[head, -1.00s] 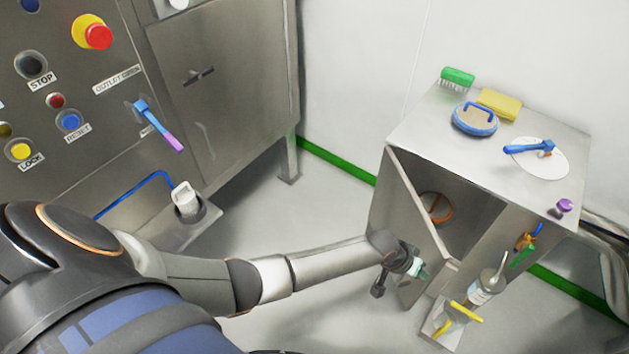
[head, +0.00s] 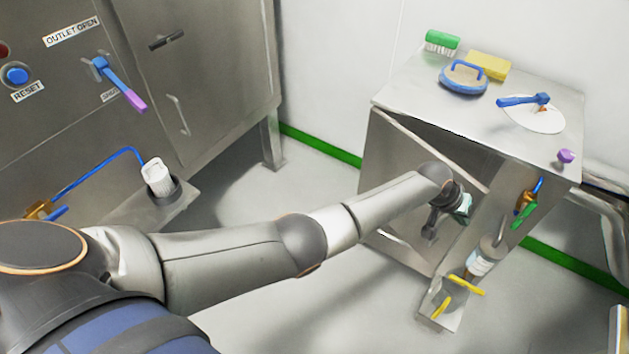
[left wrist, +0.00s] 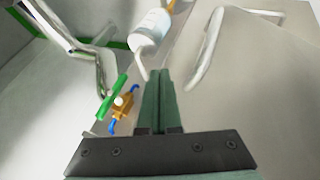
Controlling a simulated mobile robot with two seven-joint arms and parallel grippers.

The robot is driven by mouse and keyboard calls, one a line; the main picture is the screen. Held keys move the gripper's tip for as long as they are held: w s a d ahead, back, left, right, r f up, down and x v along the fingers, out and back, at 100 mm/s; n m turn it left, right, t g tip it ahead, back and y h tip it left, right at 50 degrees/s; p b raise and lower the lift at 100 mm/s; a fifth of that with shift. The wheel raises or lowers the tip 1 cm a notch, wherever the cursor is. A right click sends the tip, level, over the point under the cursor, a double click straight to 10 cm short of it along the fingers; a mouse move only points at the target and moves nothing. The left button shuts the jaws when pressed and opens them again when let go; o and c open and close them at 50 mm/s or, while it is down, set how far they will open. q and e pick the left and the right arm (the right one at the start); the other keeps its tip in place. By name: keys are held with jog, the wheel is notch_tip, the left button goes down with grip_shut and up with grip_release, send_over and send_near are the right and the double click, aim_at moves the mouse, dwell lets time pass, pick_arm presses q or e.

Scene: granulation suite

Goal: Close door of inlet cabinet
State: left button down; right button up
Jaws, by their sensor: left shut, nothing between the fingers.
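The inlet cabinet (head: 545,165) is the low steel cabinet at right in the head view. Its door (head: 400,165) is hinged at the left and stands partly open, with a dark gap under the cabinet top. A bar handle on the door shows in the left wrist view (left wrist: 207,50). My left gripper (head: 464,206) is in front of the door's free side, shut and empty. My arm hides part of the door. In the left wrist view its closed fingers (left wrist: 160,85) point toward the steel front; I cannot tell whether they touch it. My right gripper is out of view.
A green brush (head: 441,42), yellow sponge (head: 488,65) and blue-handled round pad (head: 464,78) lie on the cabinet top. A bottle (head: 484,260) and yellow-handled valve (head: 455,290) are at its front right. A control cabinet (head: 200,80) stands left; floor between is clear.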

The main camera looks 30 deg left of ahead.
pick_arm(q)
jog(key=w+d+b, duration=0.1)
jog(key=w+n+b, duration=0.1)
jog(key=w+b, duration=0.1)
jog(key=shift+d+t+y+b, duration=0.3)
jog(key=shift+d, duration=0.1)
jog(key=shift+r, duration=0.1)
